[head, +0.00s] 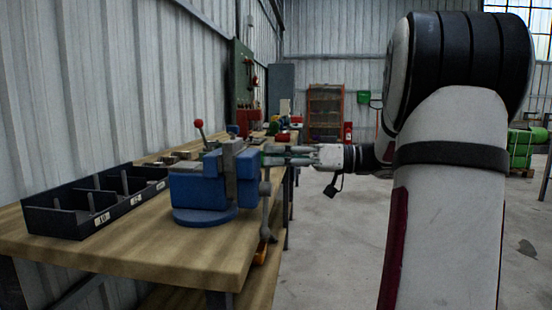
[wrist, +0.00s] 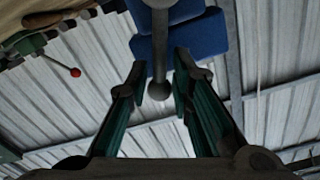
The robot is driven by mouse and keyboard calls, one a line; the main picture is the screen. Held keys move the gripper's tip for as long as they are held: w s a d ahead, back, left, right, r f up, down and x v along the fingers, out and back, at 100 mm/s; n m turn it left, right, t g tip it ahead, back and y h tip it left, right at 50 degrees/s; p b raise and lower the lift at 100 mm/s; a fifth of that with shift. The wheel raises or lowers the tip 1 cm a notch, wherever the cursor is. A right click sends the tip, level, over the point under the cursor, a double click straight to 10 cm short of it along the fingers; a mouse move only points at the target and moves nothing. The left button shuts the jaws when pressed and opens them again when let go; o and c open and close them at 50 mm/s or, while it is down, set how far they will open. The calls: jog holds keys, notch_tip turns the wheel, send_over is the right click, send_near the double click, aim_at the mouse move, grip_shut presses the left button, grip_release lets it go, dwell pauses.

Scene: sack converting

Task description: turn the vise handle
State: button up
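The blue vise (head: 200,190) stands on a round blue base on the wooden workbench. Its grey handle bar (head: 266,205) hangs roughly upright at the vise's right side. In the wrist view, the handle (wrist: 160,55) ends in a round knob, with the blue vise body (wrist: 190,30) behind it. My gripper (head: 277,155) reaches in from the right, close to the upper part of the vise's right side. In the wrist view my gripper (wrist: 158,68) is open, with one finger on each side of the handle. A gap shows between the handle and each finger.
A black divided bin (head: 95,205) stands left of the vise on the workbench (head: 150,250). A red-knobbed lever (head: 199,124) rises behind the vise and also shows in the wrist view (wrist: 75,72). Open concrete floor (head: 325,240) lies right of the bench.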

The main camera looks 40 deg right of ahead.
jog(key=v, duration=1.1)
jog(key=shift+s+d, duration=0.2)
